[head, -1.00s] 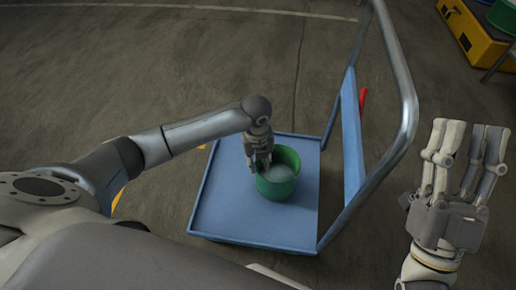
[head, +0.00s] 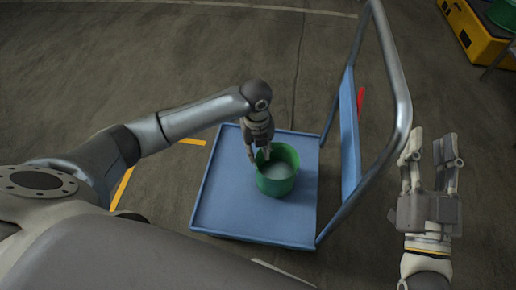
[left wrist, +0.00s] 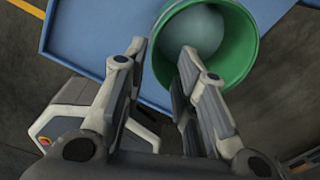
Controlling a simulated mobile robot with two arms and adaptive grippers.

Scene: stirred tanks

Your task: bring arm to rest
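My left gripper (head: 259,155) is at the upper left rim of the green bucket (head: 276,188), which stands upright on the blue cart (head: 222,215). The bucket holds something pale. I cannot tell whether a finger touches the rim. My right gripper (head: 431,148) is open and empty, fingers up, to the right of the cart.
The cart's grey metal handle (head: 398,92) rises between the bucket and my right gripper. A red part (head: 361,103) shows behind it. A yellow machine (head: 474,38) stands at the upper right. Grey floor left of the cart is clear, with yellow markings.

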